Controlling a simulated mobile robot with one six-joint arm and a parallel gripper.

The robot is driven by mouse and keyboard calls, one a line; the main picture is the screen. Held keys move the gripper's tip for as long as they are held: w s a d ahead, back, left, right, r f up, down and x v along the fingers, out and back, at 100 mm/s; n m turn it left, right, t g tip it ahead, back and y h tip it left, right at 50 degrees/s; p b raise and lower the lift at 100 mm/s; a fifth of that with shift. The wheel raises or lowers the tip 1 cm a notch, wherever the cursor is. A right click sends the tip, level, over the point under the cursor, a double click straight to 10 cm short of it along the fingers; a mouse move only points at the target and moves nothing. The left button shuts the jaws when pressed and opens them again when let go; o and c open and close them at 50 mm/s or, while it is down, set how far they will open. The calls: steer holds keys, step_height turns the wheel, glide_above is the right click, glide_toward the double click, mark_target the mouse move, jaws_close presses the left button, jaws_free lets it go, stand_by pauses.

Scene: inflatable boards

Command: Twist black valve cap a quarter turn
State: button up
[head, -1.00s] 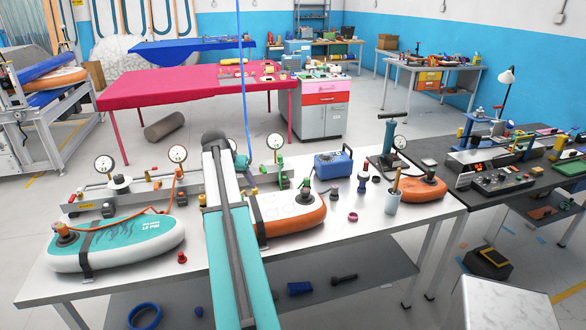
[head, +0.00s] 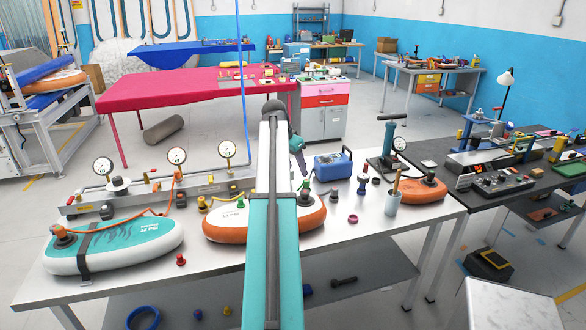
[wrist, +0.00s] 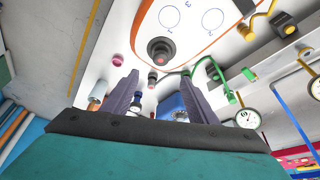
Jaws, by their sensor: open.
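The white and orange board (head: 225,222) lies on the metal bench, partly hidden behind my arm. Its black valve cap (head: 306,198) shows just right of my arm in the head view. In the wrist view the round black cap (wrist: 160,48) sits on the board (wrist: 200,45), beyond my fingertips and centred between them. My gripper (wrist: 160,85) is open, with two dark fingers apart and nothing held. The fingertips stay clear of the cap. In the head view my arm hides most of the gripper.
A teal and white board (head: 120,245) with an orange hose lies at the left. Gauges on a rail (head: 225,180) stand behind the boards. A blue case (head: 333,165), a cup (head: 392,208) and small loose parts are to the right. The front right bench top is mostly clear.

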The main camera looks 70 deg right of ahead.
mark_target(305, 191)
steer(key=shift+f, duration=0.15)
steer(key=shift+p+x, duration=2.2)
steer(key=shift+x, duration=4.55)
steer(key=c, duration=1.1)
steer(key=shift+d, duration=0.1)
steer(key=m, duration=0.2)
steer(key=m+g+b, duration=0.1)
steer(key=m, duration=0.1)
steer(key=shift+w+d+y, duration=0.1)
steer(key=shift+w+y, duration=0.1)
steer(key=shift+y, duration=0.1)
steer(key=shift+m+g, duration=0.4)
steer(key=shift+m, duration=0.1)
